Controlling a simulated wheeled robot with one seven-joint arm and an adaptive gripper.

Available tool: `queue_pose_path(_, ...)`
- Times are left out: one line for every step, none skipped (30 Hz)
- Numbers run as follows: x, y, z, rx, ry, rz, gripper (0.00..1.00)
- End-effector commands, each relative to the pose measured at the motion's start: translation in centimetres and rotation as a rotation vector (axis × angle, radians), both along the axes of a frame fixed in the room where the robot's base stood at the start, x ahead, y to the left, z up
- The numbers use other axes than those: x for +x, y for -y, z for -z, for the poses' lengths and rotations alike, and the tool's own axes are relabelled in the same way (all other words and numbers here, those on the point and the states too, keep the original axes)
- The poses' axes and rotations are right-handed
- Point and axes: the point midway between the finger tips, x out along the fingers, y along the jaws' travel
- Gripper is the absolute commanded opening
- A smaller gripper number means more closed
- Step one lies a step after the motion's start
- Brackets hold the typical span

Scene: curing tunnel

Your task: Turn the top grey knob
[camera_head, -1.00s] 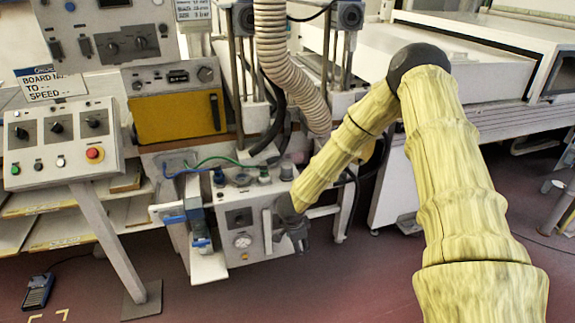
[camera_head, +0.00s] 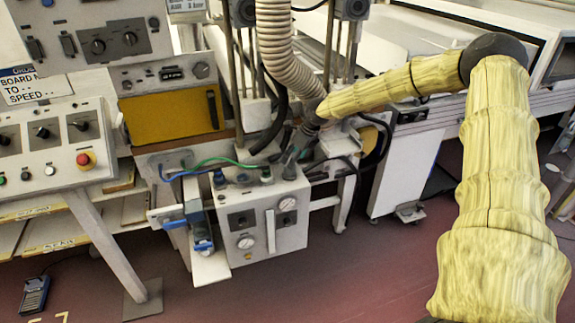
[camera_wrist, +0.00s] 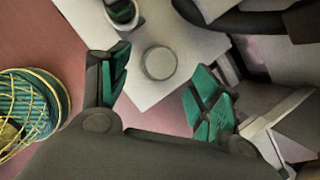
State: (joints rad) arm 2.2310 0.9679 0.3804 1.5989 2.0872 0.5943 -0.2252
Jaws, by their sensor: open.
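A white box-shaped unit (camera_head: 287,230) stands low in the centre of the head view, with gauges on its front and several knobs and fittings on top. My gripper (camera_head: 292,159) is just above the right end of that top, partly lost among dark hoses. A round grey knob (camera_head: 289,171) is on the top, right below my fingers. In the wrist view, a round grey knob (camera_wrist: 159,62) on a pale surface lies between and beyond my two open green-padded fingers (camera_wrist: 160,88). They are empty, and I see no contact with it.
A ribbed hose (camera_head: 275,45) hangs close to my gripper. A second dark-ringed fitting (camera_wrist: 122,12) is near the knob in the wrist view. A control panel (camera_head: 55,150) with a red button stands at left.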

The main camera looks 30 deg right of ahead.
Motion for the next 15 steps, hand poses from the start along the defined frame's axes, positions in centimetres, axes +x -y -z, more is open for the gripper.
queue_pose_path(0.0, 0.0, 0.5, -0.001, -0.003, 0.001, 0.63)
queue_pose_path(0.1, 0.0, 0.8, -0.001, -0.004, 0.001, 0.63)
queue_pose_path(0.2, 0.0, 1.2, -0.002, -0.003, 0.001, 0.63)
queue_pose_path(0.3, 0.0, 1.4, -0.002, -0.002, 0.001, 0.63)
queue_pose_path(0.5, -0.1, 1.7, -0.003, -0.002, 0.002, 0.63)
queue_pose_path(0.6, -0.1, 2.1, -0.002, -0.004, 0.002, 0.63)
queue_pose_path(0.7, -0.2, 2.4, -0.002, -0.004, 0.002, 0.63)
queue_pose_path(0.8, -0.3, 2.7, -0.002, -0.003, 0.001, 0.63)
queue_pose_path(1.0, -0.4, 3.1, -0.003, -0.003, 0.0, 0.63)
queue_pose_path(1.1, -0.5, 3.3, -0.003, -0.002, -0.001, 0.63)
queue_pose_path(1.2, -0.5, 3.6, -0.003, -0.002, -0.001, 0.63)
queue_pose_path(1.3, -0.6, 3.9, -0.003, -0.003, -0.001, 0.63)
queue_pose_path(1.4, -0.6, 4.2, -0.002, -0.003, -0.001, 0.63)
queue_pose_path(1.5, -0.7, 4.4, -0.002, -0.003, -0.001, 0.63)
queue_pose_path(1.7, -0.8, 4.6, -0.001, -0.002, -0.001, 0.63)
